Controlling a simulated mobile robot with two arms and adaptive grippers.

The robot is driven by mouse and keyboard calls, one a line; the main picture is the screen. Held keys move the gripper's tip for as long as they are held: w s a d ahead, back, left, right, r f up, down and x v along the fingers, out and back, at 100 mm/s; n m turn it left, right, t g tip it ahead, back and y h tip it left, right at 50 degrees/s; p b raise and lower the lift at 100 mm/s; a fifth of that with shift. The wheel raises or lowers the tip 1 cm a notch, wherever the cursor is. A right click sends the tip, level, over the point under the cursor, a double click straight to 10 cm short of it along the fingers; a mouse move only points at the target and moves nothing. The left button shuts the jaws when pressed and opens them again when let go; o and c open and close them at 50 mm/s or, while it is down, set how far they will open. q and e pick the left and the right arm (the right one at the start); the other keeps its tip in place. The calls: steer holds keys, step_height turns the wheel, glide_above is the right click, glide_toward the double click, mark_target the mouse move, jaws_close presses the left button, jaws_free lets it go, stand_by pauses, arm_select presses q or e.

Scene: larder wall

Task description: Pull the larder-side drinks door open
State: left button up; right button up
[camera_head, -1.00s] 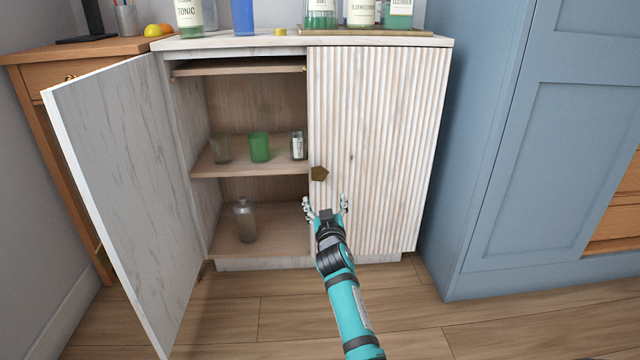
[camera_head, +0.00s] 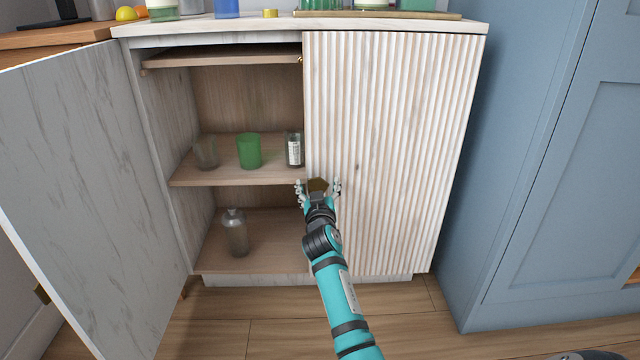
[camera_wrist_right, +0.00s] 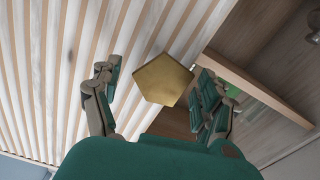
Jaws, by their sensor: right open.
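The larder-side drinks door (camera_head: 390,150) is the right-hand door of the white cabinet, with a ribbed front, and it is shut. Its brass five-sided knob (camera_head: 318,186) sits at the door's left edge; it also shows in the right wrist view (camera_wrist_right: 163,79). My right gripper (camera_head: 318,188) is open, with its fingers on either side of the knob. In the wrist view its fingers (camera_wrist_right: 155,95) stand apart around the knob, with a gap to the left finger. I cannot tell whether either finger touches it. My left gripper is not in view.
The cabinet's left door (camera_head: 90,190) stands wide open. Inside, shelves hold a green cup (camera_head: 249,151), a labelled jar (camera_head: 294,149) and a grey bottle (camera_head: 235,232). A blue cupboard (camera_head: 560,190) stands at the right. The floor in front of the ribbed door is clear.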

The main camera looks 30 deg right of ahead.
steer(key=shift+c, duration=0.2)
jaws_close()
stand_by(0.4)
